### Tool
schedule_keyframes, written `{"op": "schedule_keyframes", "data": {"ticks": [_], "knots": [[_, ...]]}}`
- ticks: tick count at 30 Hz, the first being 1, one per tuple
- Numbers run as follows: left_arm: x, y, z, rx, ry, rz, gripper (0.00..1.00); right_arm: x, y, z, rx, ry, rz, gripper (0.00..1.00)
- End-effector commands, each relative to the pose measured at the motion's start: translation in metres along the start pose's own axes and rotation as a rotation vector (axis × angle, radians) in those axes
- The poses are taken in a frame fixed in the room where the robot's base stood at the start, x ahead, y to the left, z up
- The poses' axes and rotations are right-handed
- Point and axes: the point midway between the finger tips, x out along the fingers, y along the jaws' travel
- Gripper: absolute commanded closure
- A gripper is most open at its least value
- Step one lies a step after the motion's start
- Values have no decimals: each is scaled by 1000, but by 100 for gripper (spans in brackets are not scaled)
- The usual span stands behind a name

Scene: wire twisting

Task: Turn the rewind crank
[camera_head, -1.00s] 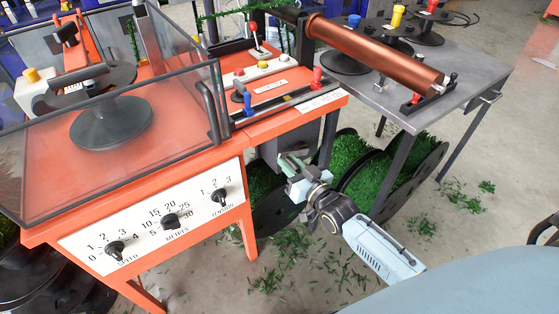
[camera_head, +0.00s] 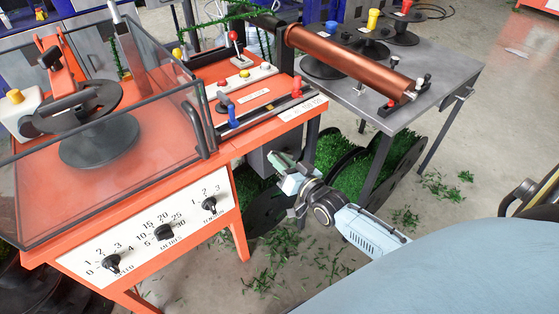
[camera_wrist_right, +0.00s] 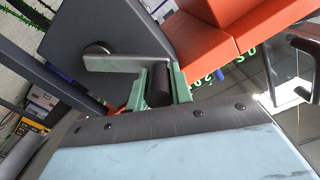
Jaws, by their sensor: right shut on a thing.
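The rewind crank shows best in the right wrist view: a flat grey crank arm (camera_wrist_right: 114,63) on a round hub, with a black grip (camera_wrist_right: 159,86) at its end. It is mounted on the side of a dark grey box (camera_wrist_right: 112,30). In the head view this box (camera_head: 259,158) hangs under the orange machine's right end. My right gripper (camera_head: 281,162) is beside the box. In the wrist view its green fingers (camera_wrist_right: 158,90) stand on both sides of the black grip and are shut on it. In the head view the crank is mostly hidden by the gripper. My left gripper is not in view.
The orange machine (camera_head: 150,165) has a clear guard and a dial panel (camera_head: 160,228). A grey table (camera_head: 440,95) with a copper roller (camera_head: 345,62) stands to the right. Reels of green strands (camera_head: 375,160) stand beneath. Green clippings (camera_head: 445,185) lie on the floor.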

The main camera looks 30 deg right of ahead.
Motion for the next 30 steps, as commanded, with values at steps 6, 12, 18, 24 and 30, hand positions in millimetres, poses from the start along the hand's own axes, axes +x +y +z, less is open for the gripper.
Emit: {"op": "schedule_keyframes", "data": {"ticks": [6,12,18,24,30], "knots": [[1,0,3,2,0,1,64,1,2,-5,-6,7,1,100],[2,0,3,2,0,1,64,1,2,-5,-6,8,1,100],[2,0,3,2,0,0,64,1,2,-4,-6,7,1,64],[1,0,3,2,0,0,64,0,2,-3,-4,5,1,57],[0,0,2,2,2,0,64,-4,1,-2,-3,2,1,57]]}}
